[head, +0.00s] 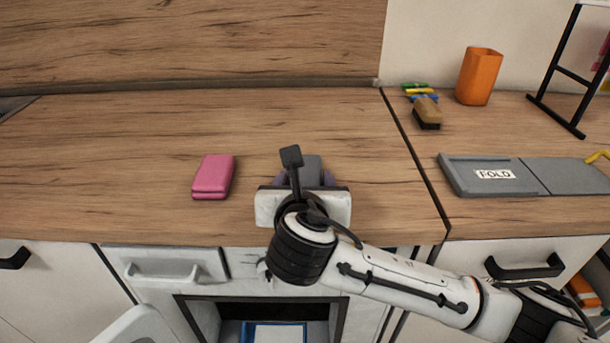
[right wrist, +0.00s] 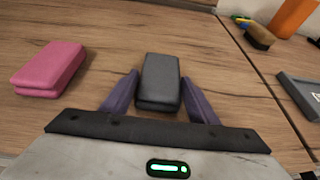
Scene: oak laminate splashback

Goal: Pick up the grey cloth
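The grey cloth (right wrist: 159,82) is a folded block lying on the wooden counter, and it shows fully in the right wrist view. In the head view the grey cloth (head: 311,168) is partly hidden behind my right gripper (head: 305,180). In the right wrist view my right gripper (right wrist: 160,97) is open, with one purple finger on each side of the cloth and a gap on both sides. The fingers are not closed on it. My left gripper is not in the head view.
A folded pink cloth (head: 213,176) lies to the left of the grey one. A grey board marked FOLD (head: 460,169), a brush (head: 427,110) and an orange cup (head: 479,76) are on the right counter. A black rack (head: 555,66) stands at far right.

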